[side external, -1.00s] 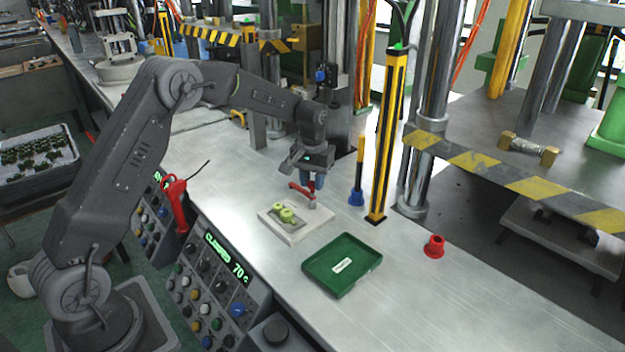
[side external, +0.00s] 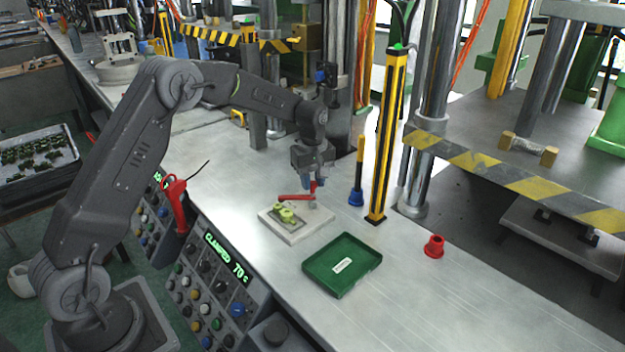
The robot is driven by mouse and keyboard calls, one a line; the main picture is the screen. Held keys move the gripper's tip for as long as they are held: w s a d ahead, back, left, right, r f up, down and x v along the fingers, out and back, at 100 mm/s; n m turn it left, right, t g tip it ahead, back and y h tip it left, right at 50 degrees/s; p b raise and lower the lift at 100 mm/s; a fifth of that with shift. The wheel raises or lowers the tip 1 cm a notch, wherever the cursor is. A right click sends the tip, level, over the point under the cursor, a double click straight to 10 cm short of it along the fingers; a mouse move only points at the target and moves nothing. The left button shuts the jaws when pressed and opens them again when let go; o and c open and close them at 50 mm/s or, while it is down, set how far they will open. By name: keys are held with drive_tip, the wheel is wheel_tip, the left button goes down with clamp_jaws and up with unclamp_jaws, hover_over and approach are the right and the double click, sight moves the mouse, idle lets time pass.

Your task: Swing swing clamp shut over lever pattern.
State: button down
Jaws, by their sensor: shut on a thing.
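The swing clamp (side external: 293,197) has a red bar on a pale pivot post at the right back corner of the white fixture plate (side external: 292,238). Its bar points left, along the back side of the plate. The yellow-green lever pattern (side external: 286,215) lies on the plate, in front of the bar in the picture. The bar does not appear to cross the pattern's middle. My gripper (side external: 314,186) is shut on the red upright part of the clamp, above the pivot. The fingers partly hide the spot they grip.
A green tray (side external: 318,281) with a white label stands just in front of the plate. A blue-based tool (side external: 356,196) and a yellow-black post (side external: 388,140) stand close right of my gripper. A red bushing (side external: 434,247) lies farther right.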

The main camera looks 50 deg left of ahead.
drive_tip(key=n, duration=0.4)
drive_tip(key=shift+n, duration=2.2)
drive_tip(key=c, duration=0.9)
unclamp_jaws()
drive_tip(key=shift+o, duration=0.2)
wheel_tip(320, 180, up, 14)
drive_tip(key=shift+f, duration=0.1)
